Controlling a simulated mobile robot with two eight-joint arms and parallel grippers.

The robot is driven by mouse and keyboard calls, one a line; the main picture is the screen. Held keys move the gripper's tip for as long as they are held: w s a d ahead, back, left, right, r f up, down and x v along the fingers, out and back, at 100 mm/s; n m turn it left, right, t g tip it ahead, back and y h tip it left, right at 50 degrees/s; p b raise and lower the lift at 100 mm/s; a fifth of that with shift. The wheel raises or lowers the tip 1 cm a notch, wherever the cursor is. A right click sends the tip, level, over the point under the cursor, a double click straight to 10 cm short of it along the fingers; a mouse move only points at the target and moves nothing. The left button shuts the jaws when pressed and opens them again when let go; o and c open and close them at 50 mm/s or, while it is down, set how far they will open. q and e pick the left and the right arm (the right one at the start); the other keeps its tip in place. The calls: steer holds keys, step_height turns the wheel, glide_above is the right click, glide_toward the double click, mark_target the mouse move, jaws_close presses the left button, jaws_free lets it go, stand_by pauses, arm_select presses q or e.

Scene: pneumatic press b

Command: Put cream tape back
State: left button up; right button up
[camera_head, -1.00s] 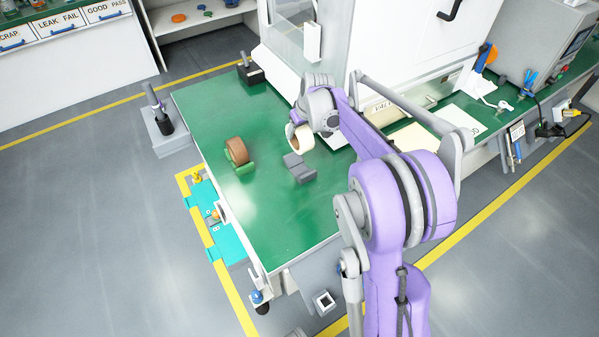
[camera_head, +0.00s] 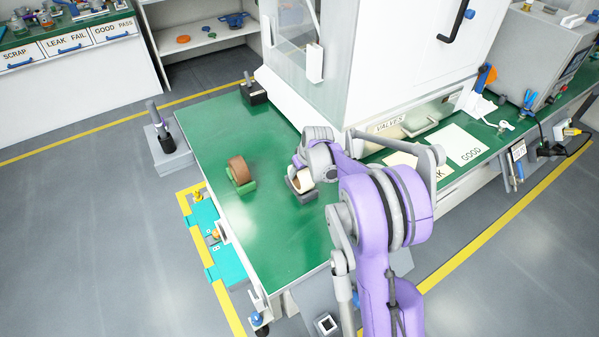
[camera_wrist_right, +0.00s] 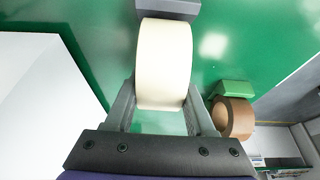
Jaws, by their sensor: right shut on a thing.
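The cream tape (camera_head: 304,180) is a pale roll held by my right gripper (camera_head: 298,166). In the right wrist view the cream tape (camera_wrist_right: 163,62) stands between the two fingers of the right gripper (camera_wrist_right: 162,100), which are shut on it. The grey tape holder (camera_head: 301,191) on the green table is right under the roll in the head view and partly covered by it. The holder (camera_wrist_right: 168,8) also shows at the roll's far end in the wrist view. I cannot tell whether the roll rests in the holder. My left gripper is not in view.
A brown tape roll (camera_head: 237,169) sits in a green holder (camera_head: 242,186) to the left. The green table (camera_head: 262,235) is bare in front. The white press cabinet (camera_head: 385,60) stands behind, with paper sheets (camera_head: 464,145) to the right.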

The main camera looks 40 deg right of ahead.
steer(key=o, duration=1.3)
steer(key=shift+w, duration=0.1)
steer(key=shift+f, duration=0.2)
steer(key=v, duration=1)
steer(key=shift+d+r+p, duration=0.3)
steer(key=shift+r+p, duration=0.05)
steer(key=s+a+r, duration=0.1)
steer(key=s+a, duration=0.4)
steer(key=a, duration=0.3)
steer(key=s+a+r, duration=0.1)
steer(key=s+a, duration=0.5)
steer(key=a, duration=0.2)
steer(key=s+a+f+n, duration=0.1)
steer(key=s+a+f, duration=0.3)
steer(key=s+a, duration=0.7)
steer(key=shift+t, duration=0.3)
steer(key=r+p, duration=0.2)
steer(key=d+r+p, duration=0.1)
steer(key=r+p, duration=0.2)
steer(key=shift+s+d+r+p, duration=0.35)
steer(key=shift+s, duration=0.05)
